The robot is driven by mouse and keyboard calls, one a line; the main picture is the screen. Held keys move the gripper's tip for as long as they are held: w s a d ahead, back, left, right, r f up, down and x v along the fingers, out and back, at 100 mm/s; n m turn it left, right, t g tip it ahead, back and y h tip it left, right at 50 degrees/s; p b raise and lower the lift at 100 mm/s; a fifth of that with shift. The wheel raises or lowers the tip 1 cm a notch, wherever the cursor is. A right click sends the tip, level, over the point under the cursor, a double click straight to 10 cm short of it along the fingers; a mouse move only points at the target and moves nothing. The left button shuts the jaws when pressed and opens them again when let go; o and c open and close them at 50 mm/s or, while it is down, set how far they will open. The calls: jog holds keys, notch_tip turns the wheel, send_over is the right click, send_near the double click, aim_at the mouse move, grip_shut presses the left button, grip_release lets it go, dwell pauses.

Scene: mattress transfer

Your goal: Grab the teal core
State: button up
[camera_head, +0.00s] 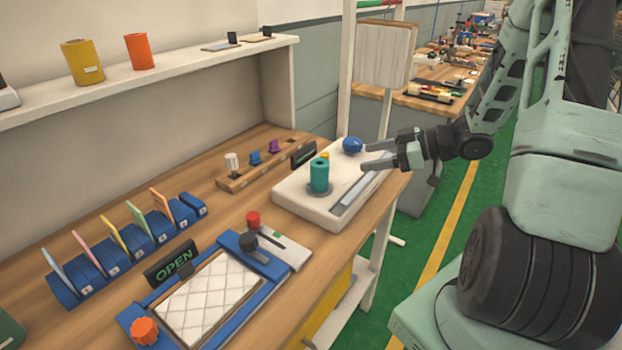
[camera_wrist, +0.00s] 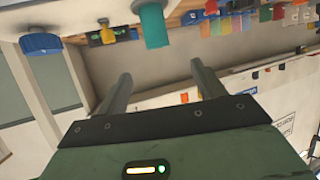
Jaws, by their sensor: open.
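The teal core (camera_head: 319,175) is a short upright cylinder on a round grey base on the white block (camera_head: 290,196), near the right end of the workbench. My gripper (camera_head: 364,158) is open and empty to the right of the core, with its fingers pointing left toward it and a gap between. In the wrist view the teal core (camera_wrist: 153,25) shows at the top, beyond the tips of my open fingers (camera_wrist: 160,75) and not between them.
A blue knob (camera_head: 352,145) stands behind the core on the same block, close to my fingers. A wooden rack (camera_head: 235,183) with small coloured pegs lies to the left. A blue-framed quilted pad (camera_head: 210,295) is in front.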

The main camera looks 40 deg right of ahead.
aim_at(328, 164)
jog(key=x, duration=0.9)
jog(key=shift+w+f+p, duration=0.1)
jog(key=shift+p, duration=0.3)
jog(key=p+x, duration=0.1)
jog(key=x, duration=0.4)
jog(key=shift+w+f, duration=0.1)
jog(key=shift+w, duration=0.05)
jog(key=shift+d, duration=0.1)
jog(key=c, duration=1.1)
